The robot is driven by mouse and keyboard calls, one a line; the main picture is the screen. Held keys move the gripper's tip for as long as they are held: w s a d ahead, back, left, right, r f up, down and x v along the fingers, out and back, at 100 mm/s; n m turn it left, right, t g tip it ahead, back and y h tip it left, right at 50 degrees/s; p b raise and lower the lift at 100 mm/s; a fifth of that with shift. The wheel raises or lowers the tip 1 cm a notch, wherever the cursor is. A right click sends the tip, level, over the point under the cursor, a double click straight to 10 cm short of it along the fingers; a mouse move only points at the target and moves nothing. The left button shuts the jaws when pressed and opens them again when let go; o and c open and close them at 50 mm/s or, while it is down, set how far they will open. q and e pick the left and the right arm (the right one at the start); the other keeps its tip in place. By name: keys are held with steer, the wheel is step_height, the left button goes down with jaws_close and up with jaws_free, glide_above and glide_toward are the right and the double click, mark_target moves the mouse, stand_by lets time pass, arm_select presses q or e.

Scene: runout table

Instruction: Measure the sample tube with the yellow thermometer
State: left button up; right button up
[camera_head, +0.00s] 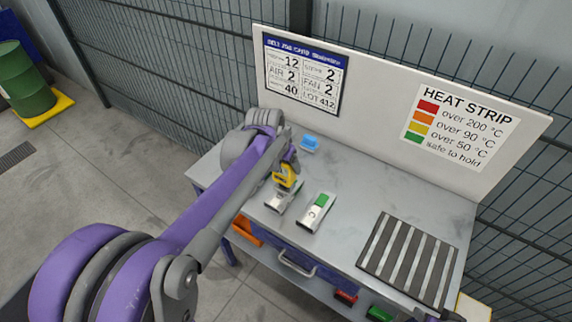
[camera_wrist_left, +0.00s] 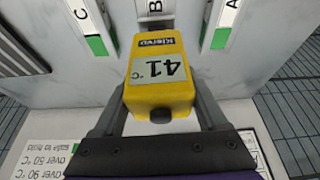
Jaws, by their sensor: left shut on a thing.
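The yellow thermometer (camera_head: 287,177) is in my left gripper (camera_head: 289,168), over the left part of the table. In the left wrist view the thermometer (camera_wrist_left: 160,72) reads 41 °C, and my left gripper (camera_wrist_left: 159,92) is shut on it from both sides. Its front end points at the pale piece marked B (camera_wrist_left: 155,8), partly hidden behind it; I cannot tell whether they touch. Pieces marked A (camera_wrist_left: 224,18) and C (camera_wrist_left: 84,20), each with a green end, lie either side. No piece is visibly labelled as the sample tube. My right gripper is not in view.
The grey table (camera_head: 350,190) has a blue item (camera_head: 309,143) near the back and a striped dark rack (camera_head: 407,262) at right. A white board with a heat strip chart (camera_head: 459,128) stands behind. Drawers and bins are below the front edge.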

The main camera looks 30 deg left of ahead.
arm_select(q)
steer(key=shift+w+r+p, duration=0.15)
steer(key=shift+r+p, duration=1)
steer(key=shift+r, duration=1.6)
steer(key=shift+f, duration=0.1)
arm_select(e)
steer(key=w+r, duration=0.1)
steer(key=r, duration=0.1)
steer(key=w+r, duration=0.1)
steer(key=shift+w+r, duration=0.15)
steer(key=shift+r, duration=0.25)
